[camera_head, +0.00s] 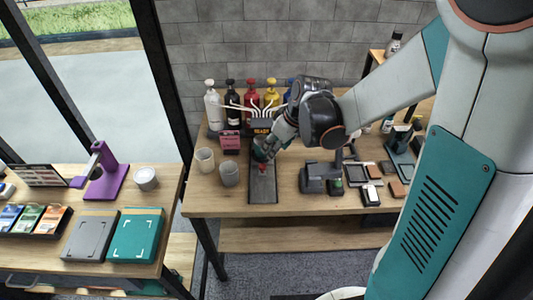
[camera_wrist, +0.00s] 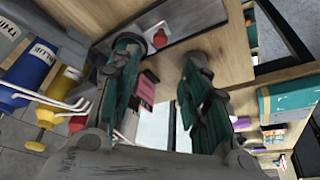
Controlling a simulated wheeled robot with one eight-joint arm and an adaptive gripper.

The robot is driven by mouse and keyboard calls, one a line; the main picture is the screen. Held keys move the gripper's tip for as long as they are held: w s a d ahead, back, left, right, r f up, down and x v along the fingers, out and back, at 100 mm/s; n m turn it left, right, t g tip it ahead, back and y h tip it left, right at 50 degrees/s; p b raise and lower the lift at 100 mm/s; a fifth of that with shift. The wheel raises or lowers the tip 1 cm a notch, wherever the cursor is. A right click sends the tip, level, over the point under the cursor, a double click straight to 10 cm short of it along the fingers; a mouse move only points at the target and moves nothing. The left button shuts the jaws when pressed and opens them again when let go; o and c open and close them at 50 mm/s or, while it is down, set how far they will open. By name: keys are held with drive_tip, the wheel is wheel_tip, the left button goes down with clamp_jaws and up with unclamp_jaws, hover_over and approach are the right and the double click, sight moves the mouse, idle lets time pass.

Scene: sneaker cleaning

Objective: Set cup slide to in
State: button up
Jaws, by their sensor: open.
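The cup slide looks to be the long dark grey plate (camera_head: 262,188) running toward the table's front edge, below a small "READY" display (camera_head: 261,127). A red knob (camera_head: 263,168) sits on it. In the wrist view the knob (camera_wrist: 160,38) stands on the grey plate (camera_wrist: 190,20), beyond my fingertips. My gripper (camera_head: 262,154) is over the plate's back part, close to the knob. Its two green fingers (camera_wrist: 162,55) are spread with a gap between them. I cannot tell whether a finger touches the knob. The arm hides part of the plate's back end.
Two grey cups (camera_head: 229,173) (camera_head: 205,160) stand left of the plate. Behind are several pump bottles (camera_head: 212,103) with white tubes and a pink box (camera_head: 230,141). A dark device (camera_head: 320,178) and small blocks stand to the right. A side table (camera_head: 170,215) is at left.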

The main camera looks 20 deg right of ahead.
sight(263, 166)
drive_tip(key=b+x, duration=0.4)
drive_tip(key=x, duration=0.9)
drive_tip(key=shift+w+a+f, duration=0.1)
drive_tip(key=shift+f, duration=0.3)
